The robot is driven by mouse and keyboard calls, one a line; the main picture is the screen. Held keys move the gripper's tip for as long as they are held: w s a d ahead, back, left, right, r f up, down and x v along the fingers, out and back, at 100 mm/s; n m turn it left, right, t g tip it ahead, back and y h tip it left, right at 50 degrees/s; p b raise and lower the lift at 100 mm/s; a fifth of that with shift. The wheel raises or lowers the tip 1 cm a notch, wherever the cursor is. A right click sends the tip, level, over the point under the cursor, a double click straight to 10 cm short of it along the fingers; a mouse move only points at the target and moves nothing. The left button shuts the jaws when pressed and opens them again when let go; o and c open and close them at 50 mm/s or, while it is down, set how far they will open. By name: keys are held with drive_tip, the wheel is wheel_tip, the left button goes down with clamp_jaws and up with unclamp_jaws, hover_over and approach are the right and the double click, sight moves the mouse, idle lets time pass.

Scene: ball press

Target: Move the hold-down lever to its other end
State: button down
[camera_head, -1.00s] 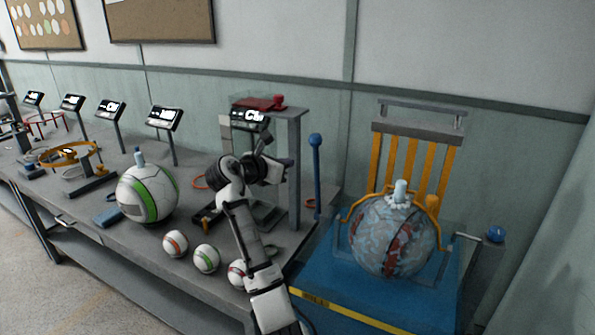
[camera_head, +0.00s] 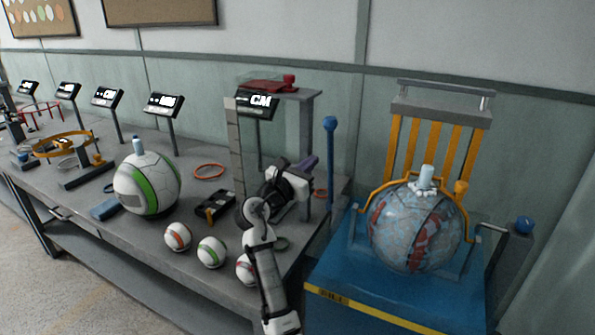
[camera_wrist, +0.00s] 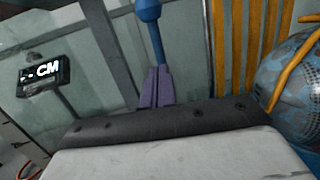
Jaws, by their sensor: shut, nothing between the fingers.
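A blue upright lever (camera_head: 330,160) with a round knob stands at the left edge of the blue press base. I cannot tell for certain which one is the hold-down lever. My gripper (camera_head: 308,163) has purple fingers, shut and empty, a little left of the upright lever. In the wrist view the shut fingertips (camera_wrist: 156,70) overlap the lower part of the lever (camera_wrist: 152,25); whether they touch is unclear. The lever's lower end is partly hidden there.
The blue press base (camera_head: 390,280) holds a patterned ball (camera_head: 415,230) inside a yellow frame (camera_head: 398,150). A grey stand (camera_head: 300,93) rises behind my arm. The bench (camera_head: 125,240) at left carries balls, rings and small displays.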

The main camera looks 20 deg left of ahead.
sight(328, 144)
drive_tip(key=p+x, duration=0.1)
drive_tip(key=x, duration=0.5)
drive_tip(key=shift+r, duration=0.15)
drive_tip(key=w+r+p, duration=0.1)
drive_tip(key=p, duration=0.2)
drive_tip(key=shift+w, duration=0.1)
drive_tip(key=shift+w+g+p, duration=0.5)
drive_tip(key=shift+p, duration=0.65)
